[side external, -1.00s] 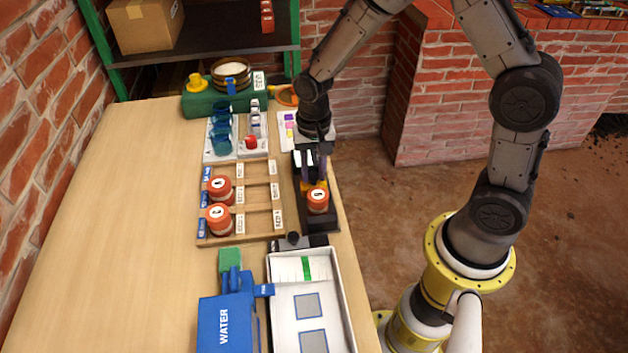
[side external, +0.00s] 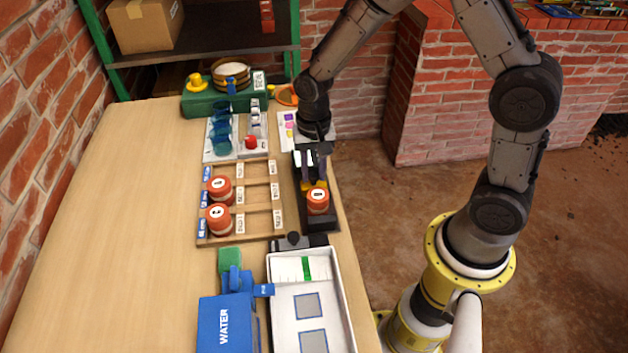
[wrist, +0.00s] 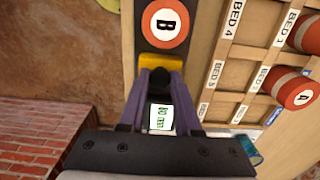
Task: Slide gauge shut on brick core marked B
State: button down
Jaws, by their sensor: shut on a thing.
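The core marked B (wrist: 166,24) is a red-orange brick cylinder with a white top, lying in the black gauge (wrist: 158,46). In the side view the core (side external: 318,200) sits near the front end of the gauge (side external: 320,222). The yellow slider (wrist: 152,66) is right against or very near the core's edge; I cannot tell if they touch. My gripper (wrist: 160,80), with purple fingers, is shut on the slider's dark knob (wrist: 160,76). A small display (wrist: 158,117) with green text shows between the fingers; its reading is unclear.
A wooden rack (side external: 240,235) with labelled beds stands left of the gauge, holding two cores (side external: 219,218) at its left. A white tray (side external: 341,305) and blue WATER unit (side external: 225,325) are in front. The table's left side (side external: 130,230) is clear.

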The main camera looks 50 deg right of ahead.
aim_at(316, 182)
jog(key=shift+s+a, duration=1.2)
jog(key=c, duration=0.7)
grip_release()
jog(key=shift+r, duration=3.5)
